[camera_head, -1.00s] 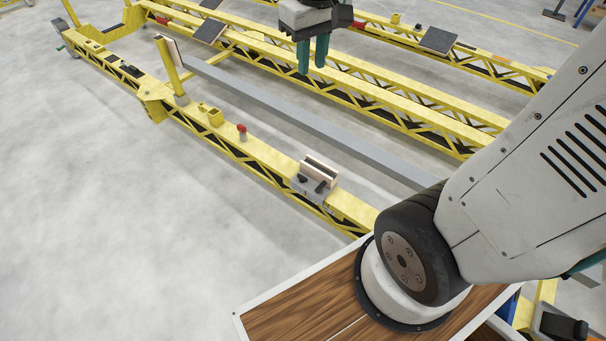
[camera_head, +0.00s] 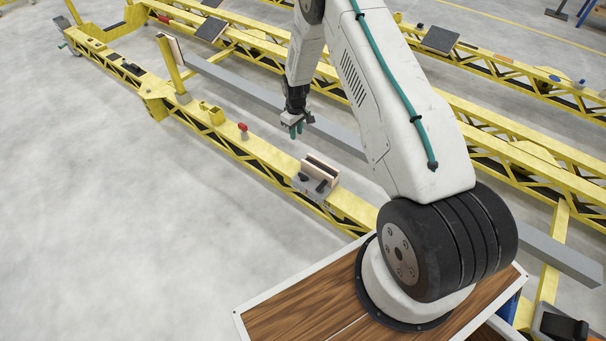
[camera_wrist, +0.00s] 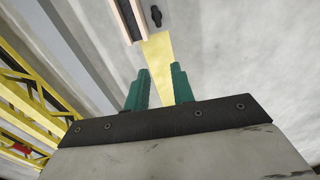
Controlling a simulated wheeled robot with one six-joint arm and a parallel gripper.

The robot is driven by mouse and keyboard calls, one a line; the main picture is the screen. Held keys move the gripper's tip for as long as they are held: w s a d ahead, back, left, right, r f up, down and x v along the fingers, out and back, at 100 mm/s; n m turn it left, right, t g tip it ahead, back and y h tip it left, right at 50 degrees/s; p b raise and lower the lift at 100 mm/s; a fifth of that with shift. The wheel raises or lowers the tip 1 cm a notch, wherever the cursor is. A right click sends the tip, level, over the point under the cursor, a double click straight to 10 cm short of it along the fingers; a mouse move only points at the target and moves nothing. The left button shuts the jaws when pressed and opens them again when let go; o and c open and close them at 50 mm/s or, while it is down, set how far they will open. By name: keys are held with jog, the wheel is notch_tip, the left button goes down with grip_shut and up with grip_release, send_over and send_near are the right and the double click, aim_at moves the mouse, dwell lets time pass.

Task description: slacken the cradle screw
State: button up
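The cradle (camera_head: 311,183) is a grey block with upright pale-wood-lined jaws on the near yellow beam. A small black screw handle (camera_head: 321,187) sits on its front side, and another dark knob (camera_head: 303,177) is at its left. In the wrist view a black handle (camera_wrist: 156,16) shows at the top, beside the wood-lined slot (camera_wrist: 129,18). Which of these is the cradle screw I cannot tell for sure. My gripper (camera_head: 297,131) hangs above and behind the cradle, apart from it. In the wrist view its green fingers (camera_wrist: 161,70) are parted with nothing between them.
The yellow beam (camera_head: 265,152) carries a red knob (camera_head: 243,127) and a yellow bracket (camera_head: 213,114) left of the cradle. A long grey bar (camera_head: 240,92) lies behind it. A yellow post (camera_head: 172,65) rises at the far left. Open floor (camera_head: 130,220) lies in front.

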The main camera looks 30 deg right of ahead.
aim_at(303, 175)
jog(key=shift+n, duration=0.3)
jog(key=s+f, duration=0.1)
jog(key=f, duration=0.7)
jog(key=s+d+f, duration=0.1)
jog(key=f, duration=0.6)
jog(key=s+f, duration=0.1)
jog(key=f, duration=0.7)
jog(key=shift+d+f, duration=0.2)
jog(key=shift+f, duration=0.15)
jog(key=shift+c, duration=0.4)
grip_shut()
